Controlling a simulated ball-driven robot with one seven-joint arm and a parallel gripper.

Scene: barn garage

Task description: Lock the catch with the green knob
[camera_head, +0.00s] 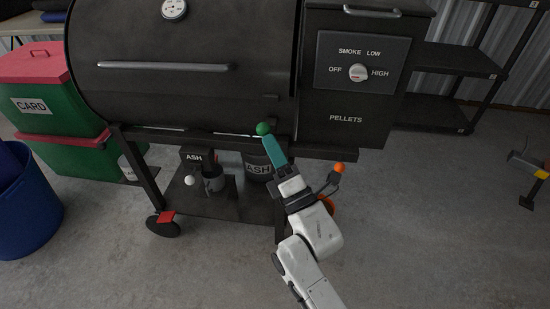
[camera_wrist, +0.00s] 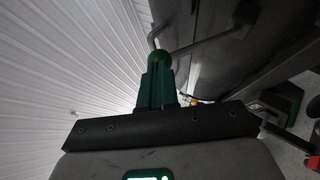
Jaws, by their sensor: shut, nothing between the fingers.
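The green knob (camera_head: 263,129) of the catch sits at the lower front edge of the black smoker barrel. In the wrist view the green knob (camera_wrist: 159,57) shows just past my fingertips, with grey metal rods behind it. My gripper (camera_head: 272,143) has teal fingers, shut with nothing between them. Its tips are at the knob, touching it or very close; I cannot tell which. In the wrist view my gripper (camera_wrist: 158,72) points up at the knob. The catch's other parts are dark and mostly hidden behind the knob and fingers.
An orange knob (camera_head: 339,168) sticks out right of my gripper. The pellet hopper (camera_head: 357,75) stands right. Green and red bins (camera_head: 72,151) stand left. The floor at right is mostly clear.

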